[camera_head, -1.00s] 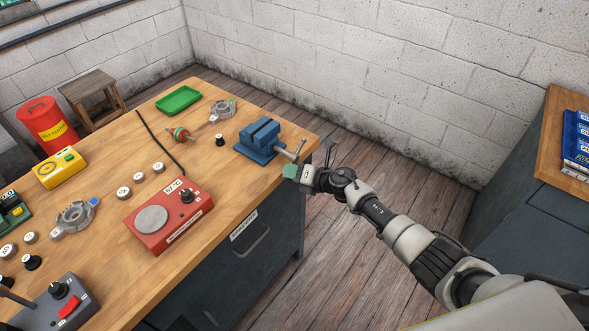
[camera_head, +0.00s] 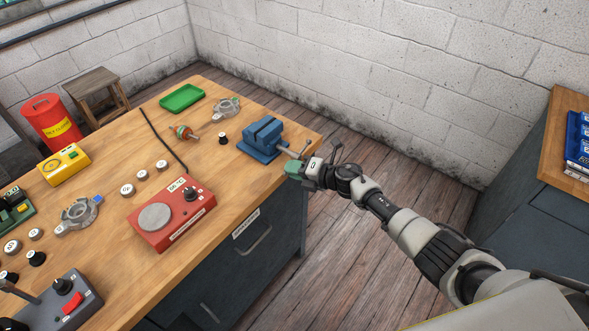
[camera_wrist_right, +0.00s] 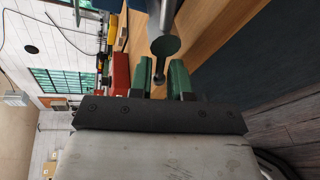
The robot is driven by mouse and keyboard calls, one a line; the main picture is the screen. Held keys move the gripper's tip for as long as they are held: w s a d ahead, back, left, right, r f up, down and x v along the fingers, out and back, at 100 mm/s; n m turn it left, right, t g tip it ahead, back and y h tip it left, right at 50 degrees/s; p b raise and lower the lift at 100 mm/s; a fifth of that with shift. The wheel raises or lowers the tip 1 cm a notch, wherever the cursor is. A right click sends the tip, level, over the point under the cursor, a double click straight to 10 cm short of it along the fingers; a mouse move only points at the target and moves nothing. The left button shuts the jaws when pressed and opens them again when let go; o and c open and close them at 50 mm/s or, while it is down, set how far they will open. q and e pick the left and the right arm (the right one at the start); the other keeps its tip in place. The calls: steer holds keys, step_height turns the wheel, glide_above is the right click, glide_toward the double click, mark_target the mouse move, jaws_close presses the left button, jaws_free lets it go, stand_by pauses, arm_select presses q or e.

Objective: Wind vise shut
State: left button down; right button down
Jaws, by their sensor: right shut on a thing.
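The blue vise (camera_head: 263,139) stands on the workbench near its right end. Its grey screw and handle bar (camera_head: 301,149) stick out over the bench's right edge. My right gripper (camera_head: 292,170), with green fingers, is shut on the lower end of the vise handle. In the right wrist view, the ball end of the handle bar (camera_wrist_right: 158,78) sits between the two green fingers, and the round screw head (camera_wrist_right: 165,46) is just beyond them. Whether the vise jaws still have a gap is too small to tell. My left gripper is not in view.
On the wooden workbench (camera_head: 110,277) are a red box with a dial (camera_head: 172,225), a green tray (camera_head: 182,98), an alternator housing (camera_head: 227,108), a rotor (camera_head: 184,132) and several small round parts. Open floor lies right of the bench, before a dark cabinet (camera_head: 520,215).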

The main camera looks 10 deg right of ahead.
steer(key=c, duration=1.2)
jaws_free()
steer(key=shift+d, duration=0.1)
steer(key=v, duration=1)
steer(key=shift+s+d+r, duration=0.15)
steer(key=shift+s+d, duration=0.05)
steer(key=shift+s, duration=0.1)
